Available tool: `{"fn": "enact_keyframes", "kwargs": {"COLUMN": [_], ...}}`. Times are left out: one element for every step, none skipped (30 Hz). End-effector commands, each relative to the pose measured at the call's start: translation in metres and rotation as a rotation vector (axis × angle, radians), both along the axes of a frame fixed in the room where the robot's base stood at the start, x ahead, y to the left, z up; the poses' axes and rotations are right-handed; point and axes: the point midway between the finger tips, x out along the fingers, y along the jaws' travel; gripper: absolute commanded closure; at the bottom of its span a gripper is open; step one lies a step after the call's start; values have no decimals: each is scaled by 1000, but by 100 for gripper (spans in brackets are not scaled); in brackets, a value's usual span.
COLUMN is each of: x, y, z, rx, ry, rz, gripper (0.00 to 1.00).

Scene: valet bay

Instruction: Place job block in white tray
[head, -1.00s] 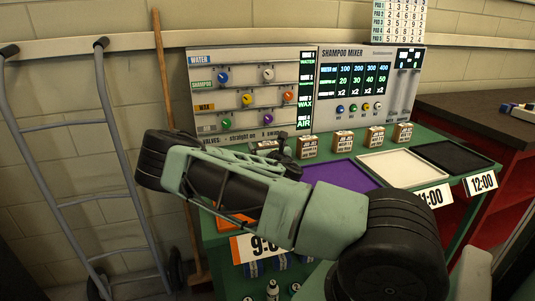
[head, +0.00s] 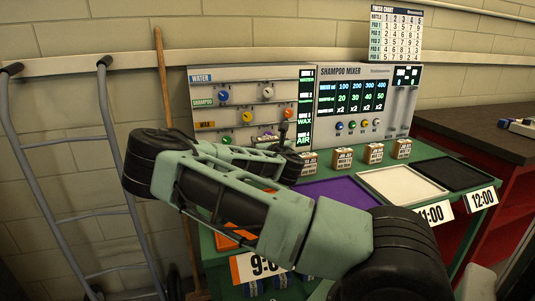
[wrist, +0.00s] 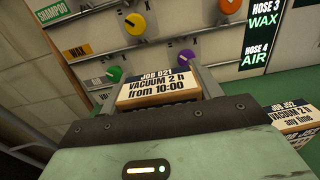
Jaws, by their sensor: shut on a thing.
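My gripper (wrist: 158,82) is shut on a wooden job block (wrist: 158,90) with a white label reading "JOB 021, VACUUM 2 h from 10:00". In the head view my arm covers most of the gripper, which is in front of the valve panel, and I cannot make out the held block clearly there. The white tray (head: 402,184) lies on the green bench behind the 11:00 tag, to the right of my gripper. It looks empty.
Several other job blocks (head: 341,158) stand in a row behind the trays. A purple tray (head: 335,197) lies left of the white one, a black tray (head: 455,172) right. The valve panel (head: 250,105) and shampoo mixer (head: 368,100) rise behind.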

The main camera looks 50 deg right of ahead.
Motion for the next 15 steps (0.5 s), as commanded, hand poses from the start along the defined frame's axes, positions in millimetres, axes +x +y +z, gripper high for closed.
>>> {"fn": "enact_keyframes", "kwargs": {"x": [0,0,0,0,0,0,0,-1,-3,-6,-10,-16,-22,-28,-39], "y": [1,1,0,0,0,0,0,-2,-5,-8,-13,-21,-29,-38,-51], "z": [7,10,13,15,16,17,18,18,18,18,18,18,17,17,16], "rx": [-1,-1,0,0,1,1,1,1,2,3,3,4,6,7,8], "ry": [-1,-1,-1,-1,-1,0,0,0,0,1,1,1,1,2,2], "rz": [1,1,1,0,0,0,-1,-4,-10,-18,-28,-46,-63,-81,-110], "gripper": [62,62,62,62,62,62,62,62,62,62,62,62,62,62,62]}}
